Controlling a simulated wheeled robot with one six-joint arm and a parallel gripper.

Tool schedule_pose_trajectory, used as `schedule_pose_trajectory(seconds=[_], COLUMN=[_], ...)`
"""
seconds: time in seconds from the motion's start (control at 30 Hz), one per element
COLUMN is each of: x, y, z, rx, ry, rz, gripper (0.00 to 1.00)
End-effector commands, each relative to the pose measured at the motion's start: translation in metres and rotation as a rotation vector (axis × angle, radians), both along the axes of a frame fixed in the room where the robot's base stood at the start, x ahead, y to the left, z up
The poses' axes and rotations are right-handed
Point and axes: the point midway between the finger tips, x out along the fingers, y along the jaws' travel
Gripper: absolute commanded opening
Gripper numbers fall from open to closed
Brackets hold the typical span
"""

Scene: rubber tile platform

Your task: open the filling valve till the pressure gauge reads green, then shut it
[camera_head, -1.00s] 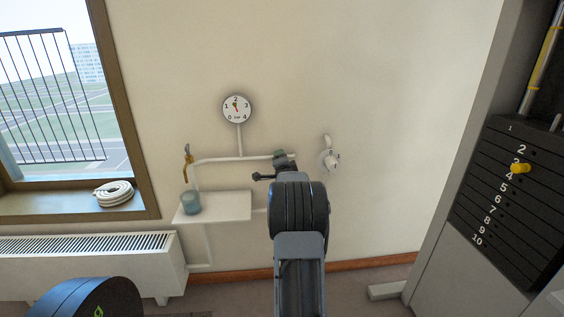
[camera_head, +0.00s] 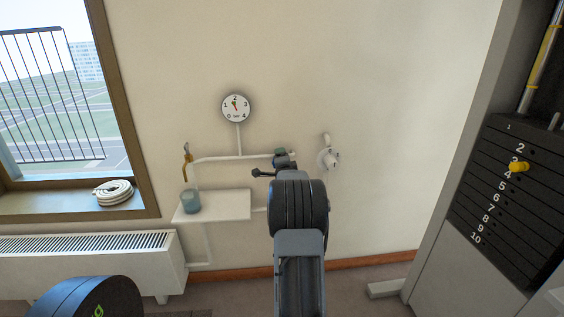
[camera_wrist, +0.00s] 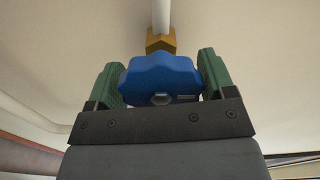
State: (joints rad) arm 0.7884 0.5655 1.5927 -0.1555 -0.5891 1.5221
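The round white pressure gauge (camera_head: 236,108) stands on a pipe on the wall, marked 0 to 4. Its needle points up and slightly left, between 1 and 2; the coloured zone is too small to make out. The filling valve's blue knob (camera_wrist: 160,80) shows in the wrist view, below a brass fitting (camera_wrist: 160,41) on a white pipe. My gripper (camera_wrist: 163,82) has its two green finger pads on either side of the knob, seemingly touching it. In the head view my gripper (camera_head: 283,158) is at the pipe's right end, and my arm hides the knob.
A radiator (camera_head: 95,262) and window are left; a weight stack (camera_head: 505,190) is right. The wall right of my arm is mostly bare.

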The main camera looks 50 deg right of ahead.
Motion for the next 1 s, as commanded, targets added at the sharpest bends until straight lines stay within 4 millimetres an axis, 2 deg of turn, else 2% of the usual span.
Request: schedule_pose_trajectory(seconds=[0.03, 0.13, 0.47, 0.67, 1.0], x=[0.0, 0.001, -0.002, -0.022, -0.073], y=[0.0, 0.001, 0.003, 0.02, 0.062], z=[0.001, 0.001, 0.003, 0.004, 0.003], rx=[-0.001, -0.003, -0.005, -0.003, -0.003], ry=[0.0, 0.0, -0.002, -0.001, 0.001], rz=[0.001, 0.002, 0.003, 0.002, 0.001], gripper=[0.81, 0.9, 0.9, 0.9, 0.9])
